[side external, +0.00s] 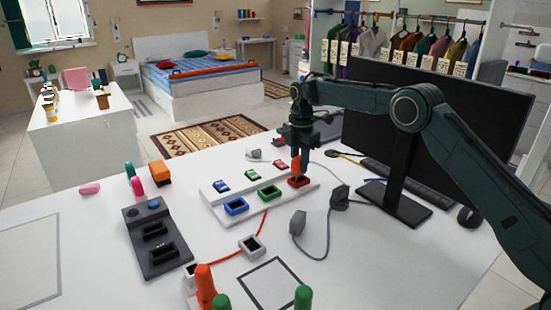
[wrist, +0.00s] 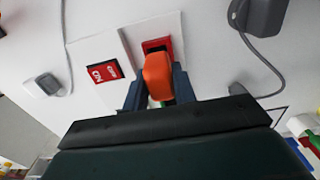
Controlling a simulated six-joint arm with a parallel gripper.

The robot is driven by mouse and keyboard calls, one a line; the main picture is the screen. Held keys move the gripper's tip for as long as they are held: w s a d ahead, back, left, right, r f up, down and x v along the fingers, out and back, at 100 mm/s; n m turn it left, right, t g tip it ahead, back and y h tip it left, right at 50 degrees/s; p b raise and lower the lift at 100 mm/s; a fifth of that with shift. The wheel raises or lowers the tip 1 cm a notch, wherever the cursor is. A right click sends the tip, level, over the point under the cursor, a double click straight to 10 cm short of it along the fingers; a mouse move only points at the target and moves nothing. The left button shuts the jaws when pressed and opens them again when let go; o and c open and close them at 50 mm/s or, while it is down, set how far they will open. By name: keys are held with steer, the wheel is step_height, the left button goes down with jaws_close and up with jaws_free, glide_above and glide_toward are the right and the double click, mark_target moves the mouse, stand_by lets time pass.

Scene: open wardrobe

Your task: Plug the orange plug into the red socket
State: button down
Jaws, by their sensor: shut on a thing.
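My gripper (side external: 298,155) points down over the white socket board (side external: 218,212) and is shut on the orange plug (side external: 295,165). The red socket (side external: 300,182) lies directly under the plug at the right end of the board. In the wrist view the orange plug (wrist: 158,78) sits between my gripper's fingers (wrist: 160,92), with its far end at the red socket (wrist: 157,46), which it partly covers. I cannot tell how deep the plug is in the socket. A red label (wrist: 104,72) is beside the socket.
Blue (side external: 236,206) and green (side external: 268,193) sockets share the board. A grey plug with cable (side external: 298,222) lies to the right, near the monitor stand (side external: 394,205).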

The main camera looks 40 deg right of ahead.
steer(key=shift+f, duration=1.35)
stand_by(0.3)
steer(key=c, duration=1.1)
jaws_free()
steer(key=shift+o, duration=0.2)
steer(key=shift+r, duration=0.1)
step_height(320, 180, up, 13)
steer(key=shift+f, duration=0.1)
steer(key=shift+r, duration=0.35)
